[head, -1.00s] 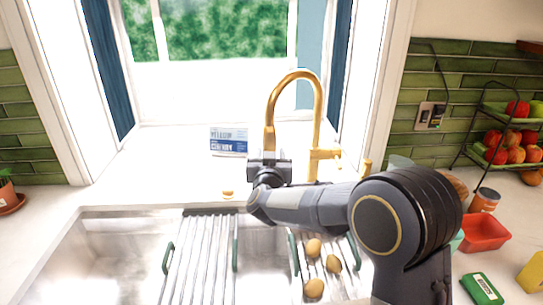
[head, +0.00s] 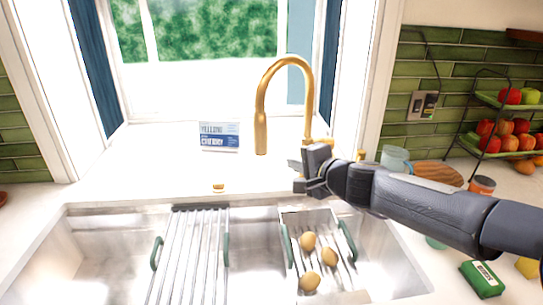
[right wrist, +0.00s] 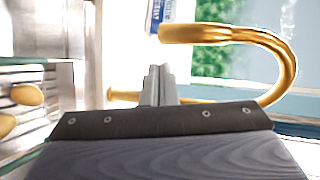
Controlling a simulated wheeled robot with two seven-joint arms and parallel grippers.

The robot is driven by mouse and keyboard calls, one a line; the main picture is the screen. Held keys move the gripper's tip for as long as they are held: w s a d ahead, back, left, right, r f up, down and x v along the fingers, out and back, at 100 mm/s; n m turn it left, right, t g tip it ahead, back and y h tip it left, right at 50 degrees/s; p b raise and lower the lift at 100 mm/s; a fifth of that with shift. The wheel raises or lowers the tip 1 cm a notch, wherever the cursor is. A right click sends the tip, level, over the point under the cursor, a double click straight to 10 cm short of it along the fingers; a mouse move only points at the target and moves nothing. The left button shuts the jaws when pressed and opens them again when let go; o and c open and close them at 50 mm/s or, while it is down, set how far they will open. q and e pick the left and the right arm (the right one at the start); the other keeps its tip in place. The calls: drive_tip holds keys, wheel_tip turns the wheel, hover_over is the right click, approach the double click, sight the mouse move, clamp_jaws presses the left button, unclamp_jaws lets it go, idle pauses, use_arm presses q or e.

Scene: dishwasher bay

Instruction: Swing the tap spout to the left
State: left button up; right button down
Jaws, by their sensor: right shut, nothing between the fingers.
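The gold gooseneck tap stands behind the sink in the head view. Its spout (head: 261,132) arches to the left of its upright stem and its end hangs free above the counter. The spout also shows in the right wrist view (right wrist: 195,34), running across the upper right. My right gripper (head: 297,174) is shut and empty, low in front of the tap stem and to the right of the spout end. It hides the foot of the tap. Its closed fingers (right wrist: 158,84) show in the wrist view, apart from the spout end. My left gripper is out of view.
A blue and white box (head: 220,136) stands on the sill left of the spout. The sink holds a drying rack (head: 190,255) and a basket with several egg-like items (head: 308,241). A tiered fruit stand (head: 500,102) and a green box (head: 482,279) are at the right.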

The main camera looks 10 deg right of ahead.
approach(263, 150)
wheel_tip(263, 150, down, 3)
drive_tip(key=w, duration=0.4)
drive_tip(key=a, duration=0.1)
drive_tip(key=shift+w+r, duration=0.35)
drive_tip(key=shift+w, duration=0.05)
drive_tip(key=shift+w+a+p, duration=0.2)
drive_tip(key=shift+w+p, duration=0.2)
drive_tip(key=shift+w, duration=0.2)
drive_tip(key=shift+w+a+f, duration=0.1)
drive_tip(key=shift+w+a, duration=0.55)
drive_tip(key=shift+w, duration=0.15)
drive_tip(key=shift+s+d, duration=0.1)
drive_tip(key=shift+s, duration=0.05)
